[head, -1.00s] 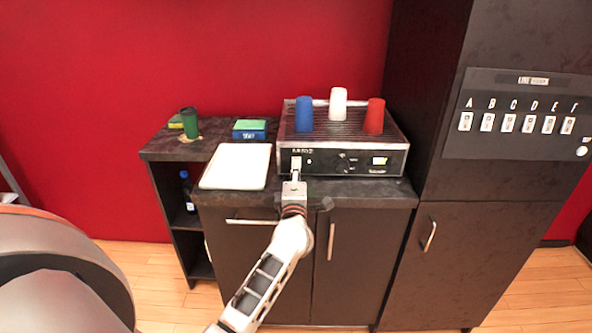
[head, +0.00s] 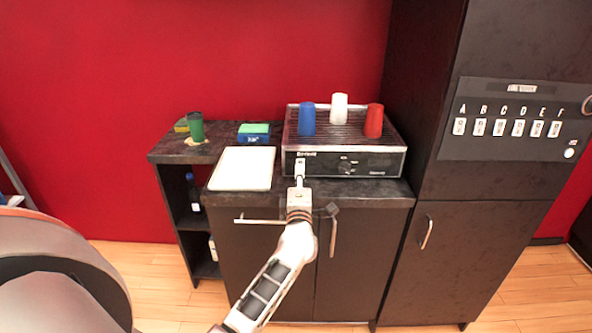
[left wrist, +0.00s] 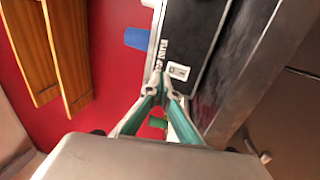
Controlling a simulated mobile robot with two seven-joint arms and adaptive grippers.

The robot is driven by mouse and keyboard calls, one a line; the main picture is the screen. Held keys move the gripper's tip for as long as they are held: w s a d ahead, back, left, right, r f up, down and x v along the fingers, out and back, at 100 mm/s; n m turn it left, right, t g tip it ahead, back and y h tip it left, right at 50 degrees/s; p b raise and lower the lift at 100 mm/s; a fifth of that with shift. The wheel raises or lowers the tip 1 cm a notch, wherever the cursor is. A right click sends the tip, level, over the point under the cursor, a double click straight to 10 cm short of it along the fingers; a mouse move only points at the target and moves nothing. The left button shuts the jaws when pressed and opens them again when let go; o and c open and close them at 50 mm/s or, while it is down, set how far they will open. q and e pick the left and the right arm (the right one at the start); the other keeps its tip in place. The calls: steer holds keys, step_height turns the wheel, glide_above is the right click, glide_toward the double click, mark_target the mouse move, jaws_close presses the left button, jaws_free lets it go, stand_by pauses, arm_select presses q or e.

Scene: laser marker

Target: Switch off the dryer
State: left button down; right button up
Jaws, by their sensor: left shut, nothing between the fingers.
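The dryer (head: 345,162) is a black box with a ribbed top on the counter. Its front panel has a dark knob (head: 345,167) near the middle. A white-framed switch (left wrist: 178,71) shows on the panel in the left wrist view. My left gripper (head: 299,178) is shut and empty in front of the panel's left end. In the left wrist view its closed fingertips (left wrist: 157,80) are close beside the switch; I cannot tell whether they touch it. The gripper partly hides this end of the panel in the head view. My right gripper is not in view.
Blue (head: 307,118), white (head: 339,107) and red (head: 373,121) cups stand upside down on the dryer. A white tray (head: 243,168) lies left of it. A tall dark cabinet (head: 475,170) with a lettered switch panel (head: 505,125) stands at right. Cabinet handles (head: 333,238) protrude below.

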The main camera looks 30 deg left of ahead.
arm_select(q)
steer(key=s+d+r, duration=0.1)
steer(key=s+d, duration=0.4)
steer(key=s, duration=0.3)
steer(key=shift+r+p, duration=0.15)
steer(key=shift+p, duration=0.2)
steer(key=s+d+f+m+t+h, duration=0.1)
steer(key=s+d+f+m+h, duration=0.3)
steer(key=d+f+m+h, duration=0.4)
steer(key=s+d+f+m+t+h, duration=0.1)
steer(key=s+d+f+m+h, duration=0.3)
steer(key=m, duration=0.6)
steer(key=s+d+f+m+g, duration=0.1)
steer(key=s+f+m+g, duration=0.3)
steer(key=s+f, duration=0.5)
steer(key=s+d+f+m+g, duration=0.2)
steer(key=s+f+m+g, duration=0.2)
steer(key=s+f, duration=0.5)
steer(key=m, duration=0.2)
steer(key=shift+d+f+m+h, duration=0.3)
steer(key=shift+h, duration=0.1)
